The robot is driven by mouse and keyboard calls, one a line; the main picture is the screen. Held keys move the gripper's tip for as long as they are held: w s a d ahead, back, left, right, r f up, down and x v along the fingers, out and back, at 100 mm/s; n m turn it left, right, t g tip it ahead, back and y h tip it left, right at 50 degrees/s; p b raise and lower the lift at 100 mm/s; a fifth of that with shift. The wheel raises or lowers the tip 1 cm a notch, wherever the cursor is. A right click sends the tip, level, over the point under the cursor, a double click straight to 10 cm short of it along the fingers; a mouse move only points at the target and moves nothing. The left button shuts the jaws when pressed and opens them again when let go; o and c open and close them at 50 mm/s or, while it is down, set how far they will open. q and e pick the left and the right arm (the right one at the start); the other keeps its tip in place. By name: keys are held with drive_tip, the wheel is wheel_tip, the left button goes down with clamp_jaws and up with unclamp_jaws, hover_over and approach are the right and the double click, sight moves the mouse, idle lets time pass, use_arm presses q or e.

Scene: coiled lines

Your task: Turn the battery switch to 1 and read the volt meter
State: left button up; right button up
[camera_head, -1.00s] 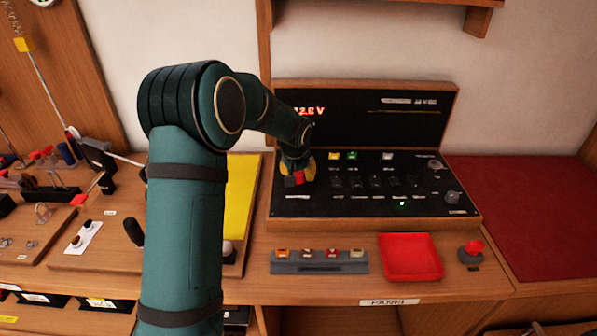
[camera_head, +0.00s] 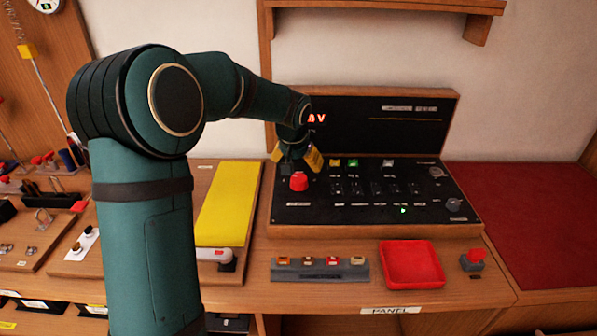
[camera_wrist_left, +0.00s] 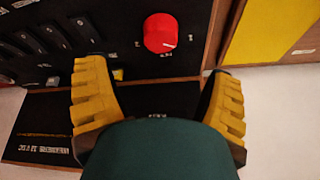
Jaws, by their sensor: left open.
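The battery switch is a round red knob (camera_head: 299,182) at the left of the black panel. In the left wrist view the red knob (camera_wrist_left: 160,33) shows a white mark toward its lower right; labels around it are too small to read. My left gripper (camera_head: 296,160) is open and empty, raised just above and behind the knob, apart from it. Its yellow fingers also show in the left wrist view (camera_wrist_left: 158,75), with nothing between them. The volt meter (camera_head: 317,118) glows red on the upright panel; my arm hides its first digits, leaving what looks like "8 V". My right gripper is out of view.
The panel (camera_head: 440,222) also carries several black switches and a lit green lamp (camera_head: 403,210). In front are a grey block with several coloured pieces (camera_head: 320,271), a red tray (camera_head: 411,265) and a red button (camera_head: 474,256). A yellow board (camera_head: 228,205) lies left.

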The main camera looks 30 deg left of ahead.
use_arm(q)
drive_tip(key=shift+v, duration=1.4)
